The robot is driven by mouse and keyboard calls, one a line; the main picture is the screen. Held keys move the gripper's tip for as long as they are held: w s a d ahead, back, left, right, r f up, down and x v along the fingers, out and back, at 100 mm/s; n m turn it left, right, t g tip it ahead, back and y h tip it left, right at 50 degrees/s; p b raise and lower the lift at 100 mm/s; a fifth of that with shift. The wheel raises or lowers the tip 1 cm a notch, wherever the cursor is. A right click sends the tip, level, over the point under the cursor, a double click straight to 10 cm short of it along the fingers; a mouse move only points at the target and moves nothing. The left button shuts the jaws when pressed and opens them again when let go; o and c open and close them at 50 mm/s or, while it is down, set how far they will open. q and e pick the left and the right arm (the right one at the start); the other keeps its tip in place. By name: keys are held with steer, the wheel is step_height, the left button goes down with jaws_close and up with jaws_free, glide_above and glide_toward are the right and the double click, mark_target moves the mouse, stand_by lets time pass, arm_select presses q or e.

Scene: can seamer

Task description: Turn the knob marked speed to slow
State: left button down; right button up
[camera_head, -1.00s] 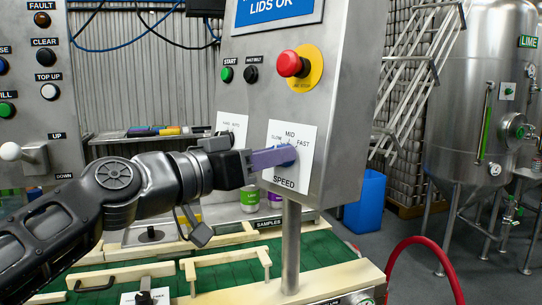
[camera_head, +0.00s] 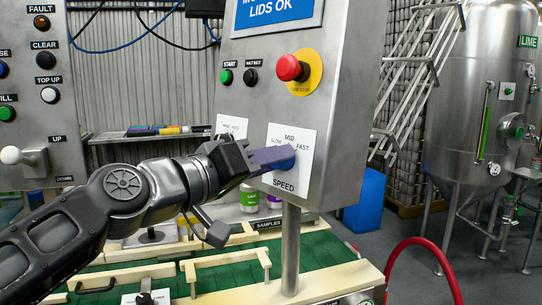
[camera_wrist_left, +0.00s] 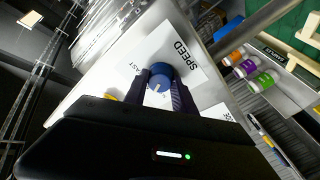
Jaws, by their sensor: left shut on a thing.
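The blue speed knob (camera_head: 284,165) is on a white plate (camera_head: 306,172) marked SLOW, MID, FAST and SPEED, on the front of the grey control box. My left gripper (camera_head: 272,160) is shut on the knob, its purple fingers covering much of it and part of the SLOW mark. In the left wrist view the knob (camera_wrist_left: 161,75) sits between the two dark fingers, with a white pointer line on its face. The line lies toward the gripper's side, away from the word SPEED; I cannot tell its exact setting. My right gripper is not in view.
A red stop button (camera_head: 290,68) on a yellow disc is above the knob, beside green START (camera_head: 226,77) and a black button (camera_head: 250,76). Another white plate (camera_head: 231,126) is left, partly behind my gripper. A metal post (camera_head: 291,245) stands below the box.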

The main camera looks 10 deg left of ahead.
arm_select(q)
steer(key=n+y+p, duration=0.1)
steer(key=n+p, duration=0.1)
steer(key=n, duration=0.2)
steer(key=shift+n, duration=0.4)
steer(key=c, duration=1)
jaws_free()
steer(key=shift+c, duration=0.2)
steer(key=b+v, duration=0.1)
steer(key=v, duration=0.6)
steer(key=shift+s+a, duration=0.15)
steer(key=shift+s, duration=0.25)
